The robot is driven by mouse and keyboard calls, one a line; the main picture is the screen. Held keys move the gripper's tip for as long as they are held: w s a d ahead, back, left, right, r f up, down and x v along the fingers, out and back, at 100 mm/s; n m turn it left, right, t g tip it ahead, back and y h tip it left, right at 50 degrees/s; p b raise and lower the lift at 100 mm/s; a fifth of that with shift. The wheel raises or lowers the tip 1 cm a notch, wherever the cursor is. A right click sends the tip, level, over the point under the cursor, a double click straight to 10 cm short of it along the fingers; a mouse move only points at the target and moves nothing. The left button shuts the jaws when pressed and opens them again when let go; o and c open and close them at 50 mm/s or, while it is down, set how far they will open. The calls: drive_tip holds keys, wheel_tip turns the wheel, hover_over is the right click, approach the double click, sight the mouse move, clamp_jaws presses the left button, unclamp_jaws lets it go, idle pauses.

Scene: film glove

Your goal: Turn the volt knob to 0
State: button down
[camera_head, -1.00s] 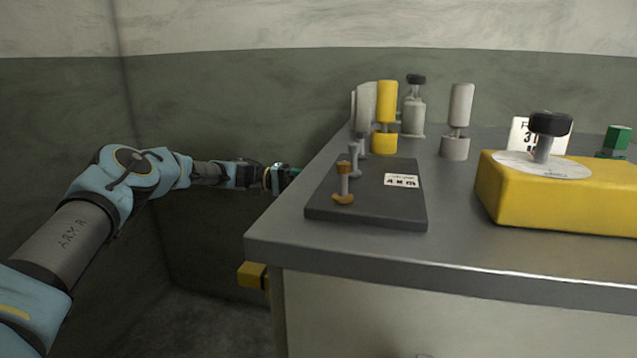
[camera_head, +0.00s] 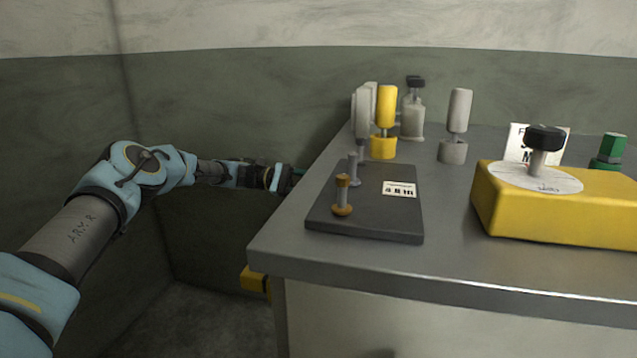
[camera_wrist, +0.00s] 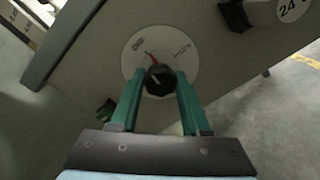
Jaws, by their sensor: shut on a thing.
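In the wrist view a black knob (camera_wrist: 160,80) with a pale line on top sits on a round white dial (camera_wrist: 184,50). A red pointer mark shows beside the knob, and the small dial lettering is too blurred to read. The dial is on a grey panel (camera_wrist: 90,60). My gripper (camera_wrist: 159,82) has its two teal fingers on either side of the knob, shut on it. In the head view my gripper (camera_head: 288,180) is at the bench's left side, its tips partly hidden behind the bench edge; this knob is hidden there.
The grey bench (camera_head: 450,260) carries a dark plate (camera_head: 375,220) with small posts, several bottles and cylinders at the back, and a yellow box (camera_head: 560,215) with another black knob (camera_head: 545,138). A yellow block (camera_head: 253,280) juts from the bench's left side. Left of the bench is open floor.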

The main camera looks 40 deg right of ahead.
drive_tip(key=shift+w+n, duration=0.1)
drive_tip(key=shift+n, duration=0.5)
drive_tip(key=shift+c, duration=1.9)
unclamp_jaws()
drive_tip(key=b+v, duration=0.1)
drive_tip(key=v, duration=0.9)
drive_tip(key=shift+w+a, duration=0.2)
drive_tip(key=shift+w, duration=0.1)
drive_tip(key=shift+f, duration=0.1)
